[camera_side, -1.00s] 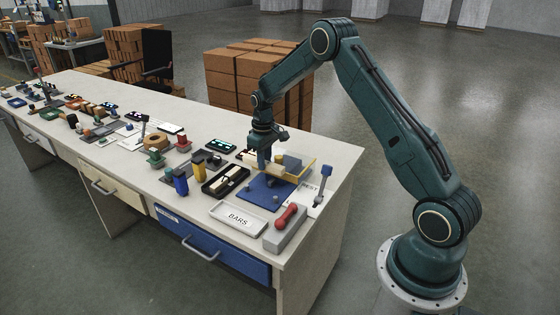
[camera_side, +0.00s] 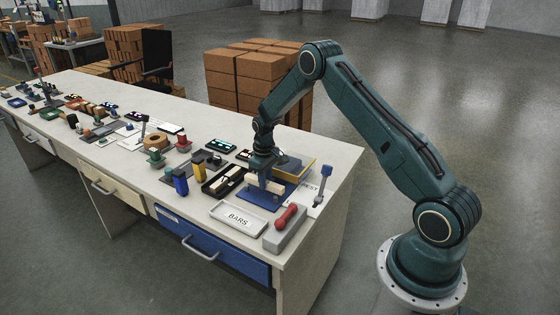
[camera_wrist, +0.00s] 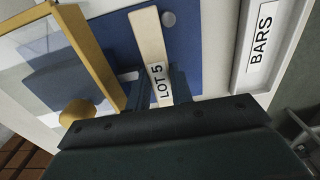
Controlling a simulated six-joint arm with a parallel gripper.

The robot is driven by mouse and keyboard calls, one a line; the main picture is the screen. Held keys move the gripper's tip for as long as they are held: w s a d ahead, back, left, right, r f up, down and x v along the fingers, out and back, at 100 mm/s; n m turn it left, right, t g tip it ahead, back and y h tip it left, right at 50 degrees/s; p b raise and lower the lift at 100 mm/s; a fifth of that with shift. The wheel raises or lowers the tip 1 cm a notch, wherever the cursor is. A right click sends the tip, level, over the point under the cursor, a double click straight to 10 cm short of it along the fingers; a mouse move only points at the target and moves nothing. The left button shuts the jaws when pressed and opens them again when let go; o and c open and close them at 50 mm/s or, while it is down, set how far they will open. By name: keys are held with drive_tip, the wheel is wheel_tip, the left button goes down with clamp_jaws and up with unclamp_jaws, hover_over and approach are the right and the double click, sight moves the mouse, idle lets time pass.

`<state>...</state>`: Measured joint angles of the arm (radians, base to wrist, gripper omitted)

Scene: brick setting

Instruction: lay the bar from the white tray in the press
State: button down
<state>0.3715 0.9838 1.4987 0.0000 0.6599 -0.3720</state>
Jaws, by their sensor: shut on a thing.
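My gripper (camera_side: 264,176) points down over the blue base of the press (camera_side: 262,200) and is shut on a pale cream bar (camera_side: 277,187). In the wrist view the bar (camera_wrist: 147,35) runs lengthwise between the fingers (camera_wrist: 161,92), with a "LOT 5" label near the grip. The blue base (camera_wrist: 192,50) lies beneath it; I cannot tell whether they touch. The press's yellow-framed lid (camera_wrist: 96,58) stands raised on the left in the wrist view, with a round knob. The white tray (camera_side: 222,212), marked "BARS", shows no bar in it.
A grey block with a red handle (camera_side: 288,216) stands right of the white tray. A black tray with pale pieces (camera_side: 226,180) and a yellow-and-dark upright piece (camera_side: 199,170) stand left of the press. A blue-topped post (camera_side: 324,184) stands at the right.

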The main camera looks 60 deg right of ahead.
drive_tip(key=shift+f, duration=0.65)
drive_tip(key=c, duration=1.2)
unclamp_jaws()
drive_tip(key=shift+c, duration=0.2)
drive_tip(key=shift+r, duration=0.15)
wheel_tip(320, 180, up, 13)
